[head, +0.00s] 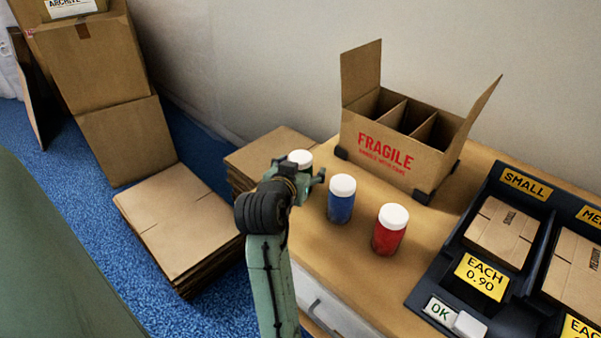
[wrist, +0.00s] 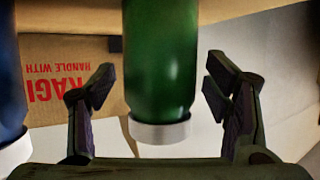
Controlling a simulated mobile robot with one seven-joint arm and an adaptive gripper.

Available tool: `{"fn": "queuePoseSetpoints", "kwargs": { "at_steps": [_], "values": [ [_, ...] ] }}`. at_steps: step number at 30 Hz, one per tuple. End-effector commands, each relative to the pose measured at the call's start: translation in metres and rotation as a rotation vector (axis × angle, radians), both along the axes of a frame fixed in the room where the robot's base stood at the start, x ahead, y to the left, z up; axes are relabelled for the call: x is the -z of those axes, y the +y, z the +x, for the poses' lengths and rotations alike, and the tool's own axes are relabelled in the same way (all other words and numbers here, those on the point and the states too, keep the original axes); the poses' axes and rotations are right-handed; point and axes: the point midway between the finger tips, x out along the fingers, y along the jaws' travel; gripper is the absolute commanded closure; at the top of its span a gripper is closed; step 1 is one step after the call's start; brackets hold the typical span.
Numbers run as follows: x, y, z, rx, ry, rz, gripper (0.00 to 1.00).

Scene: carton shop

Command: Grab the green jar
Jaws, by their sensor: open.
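The green jar (wrist: 160,60) with its white lid is large in the middle of the wrist view, which shows the scene upside down. In the head view only its white lid (head: 300,158) shows; my gripper hides the rest. My gripper (wrist: 162,88) is open, with one finger on each side of the green jar and a gap on both sides. In the head view my gripper (head: 305,180) is at the table's left end, at the jar.
A blue jar (head: 341,200) stands close to the right of my gripper, and a red jar (head: 389,231) beyond it. An open FRAGILE carton (head: 385,153) with dividers stands behind them on the wooden table (head: 350,258). A dark tray (head: 440,268) of small boxes is at right.

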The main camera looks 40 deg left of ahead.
Motion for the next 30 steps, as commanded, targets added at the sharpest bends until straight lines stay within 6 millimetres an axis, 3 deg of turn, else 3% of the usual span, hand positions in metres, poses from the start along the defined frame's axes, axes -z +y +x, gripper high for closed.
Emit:
{"fn": "queuePoseSetpoints", "kwargs": {
  "at_steps": [2, 27, 30],
  "values": [
    [0.0001, -0.0001, -0.0001, 0.0, 0.0, 0.0, 0.29],
    [-0.0002, -0.0003, -0.0004, 0.0, 0.0, 0.0, 0.85],
    [-0.0008, -0.0003, -0.0003, 0.0, -0.001, 0.001, 0.87]
  ]
}}
